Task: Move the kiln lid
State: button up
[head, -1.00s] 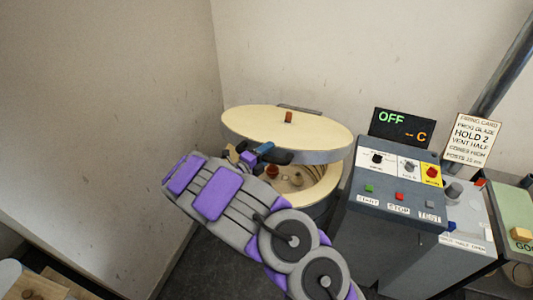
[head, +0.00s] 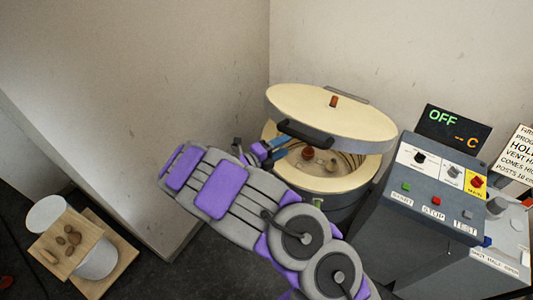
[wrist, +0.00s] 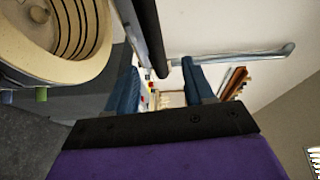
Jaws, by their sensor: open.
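The kiln lid (head: 350,108) is a cream disc with a grey rim, an orange knob on top and a black handle (head: 305,135) at its front. It stands tilted up over the open round kiln (head: 333,188). My gripper (head: 277,149) is open with blue fingers, just left of and below the handle, apart from it and holding nothing visible. In the wrist view my gripper (wrist: 162,88) shows both fingers spread, with a dark bar, probably the handle, beyond them. The kiln (wrist: 85,70) shows at upper left there, with ridged inner walls.
Several small pots (head: 308,153) sit inside the kiln. A grey control box (head: 430,190) with buttons and an OFF display (head: 455,128) stands close on the right. Walls close in behind and left. A wooden board (head: 66,242) with brown lumps is at lower left.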

jog(key=v, duration=0.6)
jog(key=shift+d, duration=0.15)
jog(key=s+d+r+m+g+y+b, duration=0.1)
jog(key=s+d+r+m+g+b, duration=0.3)
jog(key=s+d+m, duration=0.45)
jog(key=s+d+r+m+g+y+b, duration=0.25)
jog(key=s+d+m+g, duration=0.4)
jog(key=d+m, duration=0.4)
jog(key=s+f+m+g+y+b, duration=0.2)
jog(key=s+m+y, duration=0.3)
jog(key=s+m, duration=0.7)
jog(key=s+a+f+m+t+y+b, duration=0.1)
jog(key=s+a+m+y+b, duration=0.1)
jog(key=s+a+m+y, duration=0.1)
jog(key=s+a+f+m+t+y+b, duration=0.1)
jog(key=s+a+m+y+b, duration=0.1)
jog(key=s+a+m, duration=0.4)
jog(key=s+m+y, duration=0.1)
jog(key=m, duration=0.1)
jog(key=shift+s+a+f+m, duration=0.2)
jog(key=shift+f+m, duration=0.05)
jog(key=shift+m, duration=0.05)
